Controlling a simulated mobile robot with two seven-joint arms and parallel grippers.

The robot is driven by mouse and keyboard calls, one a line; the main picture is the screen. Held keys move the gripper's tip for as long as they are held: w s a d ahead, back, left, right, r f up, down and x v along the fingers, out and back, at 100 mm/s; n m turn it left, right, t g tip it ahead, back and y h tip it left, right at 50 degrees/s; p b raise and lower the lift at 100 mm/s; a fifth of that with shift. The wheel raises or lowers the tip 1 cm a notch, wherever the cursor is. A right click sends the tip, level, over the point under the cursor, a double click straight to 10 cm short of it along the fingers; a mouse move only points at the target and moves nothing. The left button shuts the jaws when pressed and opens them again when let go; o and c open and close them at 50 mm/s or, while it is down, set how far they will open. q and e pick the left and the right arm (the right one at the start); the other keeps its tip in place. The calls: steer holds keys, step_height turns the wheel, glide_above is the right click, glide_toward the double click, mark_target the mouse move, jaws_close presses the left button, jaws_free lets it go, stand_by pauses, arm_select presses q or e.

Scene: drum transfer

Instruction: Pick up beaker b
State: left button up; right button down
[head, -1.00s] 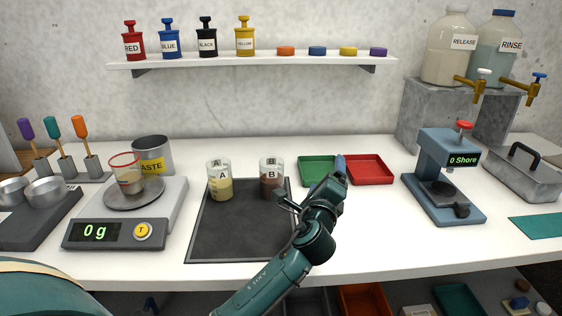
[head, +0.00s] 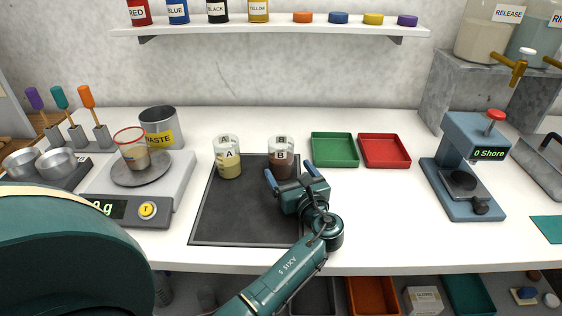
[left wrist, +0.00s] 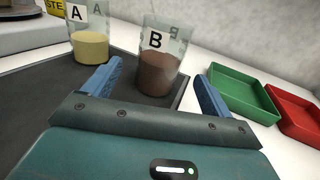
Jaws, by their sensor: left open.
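Beaker B (head: 281,158) is a clear beaker with brown contents and a "B" label, standing upright at the back right of the dark mat (head: 231,226). It also shows in the left wrist view (left wrist: 157,72). My left gripper (head: 290,172) is open, with its blue fingers pointing at beaker B. In the left wrist view the fingers (left wrist: 158,92) lie either side of the beaker, which stands a little beyond them; I see no contact. Beaker A (head: 228,164), with yellow contents, stands to the left of beaker B. My right gripper is not in view.
A green tray (head: 335,163) and a red tray (head: 385,164) lie right of beaker B. A scale (head: 160,190) bearing a red-rimmed beaker stands left, with a waste container (head: 160,117) behind. A blue Shore tester (head: 470,195) stands right. The mat's front is clear.

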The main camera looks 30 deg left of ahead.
arm_select(q)
steer(key=shift+w+a+f, duration=0.1)
steer(key=shift+w+a, duration=0.1)
steer(key=shift+a, duration=0.1)
steer(key=x, duration=0.7)
steer(key=shift+d, duration=0.1)
steer(key=c, duration=1.2)
